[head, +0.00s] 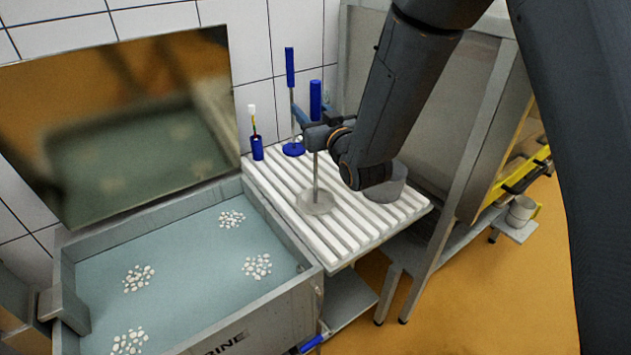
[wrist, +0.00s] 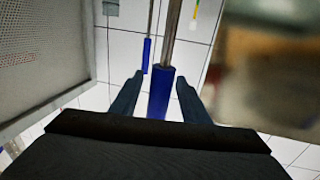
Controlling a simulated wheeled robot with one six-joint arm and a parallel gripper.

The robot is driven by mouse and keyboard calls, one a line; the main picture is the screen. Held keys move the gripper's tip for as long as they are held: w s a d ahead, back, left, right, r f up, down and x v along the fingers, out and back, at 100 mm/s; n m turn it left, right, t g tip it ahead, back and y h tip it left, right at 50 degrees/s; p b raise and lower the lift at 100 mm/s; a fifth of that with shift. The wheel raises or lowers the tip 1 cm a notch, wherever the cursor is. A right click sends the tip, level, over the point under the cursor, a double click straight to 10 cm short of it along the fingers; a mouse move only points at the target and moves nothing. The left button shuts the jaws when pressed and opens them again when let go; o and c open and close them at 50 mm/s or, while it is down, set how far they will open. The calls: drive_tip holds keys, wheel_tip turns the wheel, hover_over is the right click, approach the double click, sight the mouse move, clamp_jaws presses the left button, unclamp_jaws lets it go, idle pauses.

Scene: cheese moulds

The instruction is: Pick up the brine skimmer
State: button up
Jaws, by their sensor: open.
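The brine skimmer (head: 315,202) stands upright on the white ribbed draining board, with a flat grey disc at its foot, a thin rod and a blue handle on top. My gripper (head: 314,114) is at the lower part of that handle. In the wrist view the blue handle (wrist: 159,92) lies between the two open fingers of my gripper (wrist: 160,78), with a visible gap on each side. The fingers are not closed on it. Part of the handle's lower end is hidden by my gripper in the head view.
A second blue-handled tool (head: 290,70) with a blue disc foot stands close behind. A small brush in a blue holder (head: 257,148) is left of it. A grey round container (head: 388,184) sits right on the draining board (head: 350,232). A brine tank (head: 190,250) is at left.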

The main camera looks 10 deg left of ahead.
drive_tip(key=shift+w+a, duration=0.3)
drive_tip(key=shift+w, duration=0.1)
clamp_jaws()
idle(1.2)
